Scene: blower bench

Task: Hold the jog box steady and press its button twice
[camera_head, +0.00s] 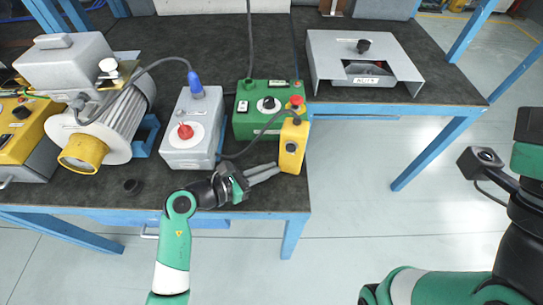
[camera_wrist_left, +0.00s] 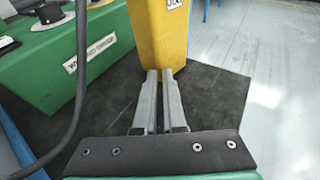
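The jog box is a yellow upright box (camera_head: 293,140) with a dark round button (camera_head: 291,147) on its face, standing near the right edge of the bench. In the left wrist view the yellow box (camera_wrist_left: 160,35) rises just beyond the fingertips, with its button not visible. My left gripper (camera_head: 279,171) is low in front of the jog box, coming from the left. In the left wrist view its fingers (camera_wrist_left: 160,76) are together with only a narrow gap and nothing between them. I cannot tell whether the tips touch the box. My right gripper is not visible; only part of the right arm shows.
A grey box with a red knob (camera_head: 190,145) and a blower motor (camera_head: 112,125) stand left.

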